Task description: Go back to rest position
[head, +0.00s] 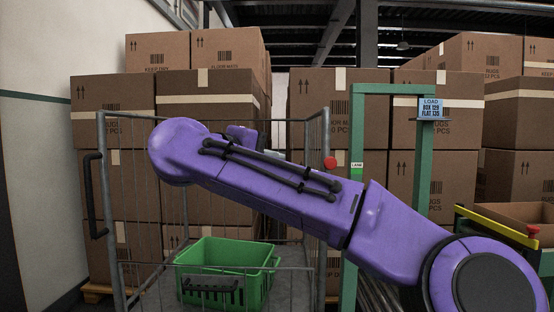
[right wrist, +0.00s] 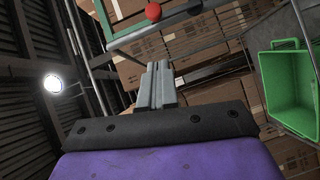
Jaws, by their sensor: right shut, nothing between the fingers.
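My right arm reaches across the head view from the lower right, in front of the wire cage cart. Its gripper is mostly hidden behind my own purple arm there. In the right wrist view, my right gripper (right wrist: 160,68) shows its two grey fingers pressed together, with nothing between them. It appears clear of the cart and boxes. My left gripper is in neither view.
A wire cage cart (head: 112,215) holds an empty-looking green crate (head: 222,252), which also shows in the wrist view (right wrist: 287,88). Stacked cartons (head: 211,95) stand behind. A yellow bar (head: 497,225) lies right.

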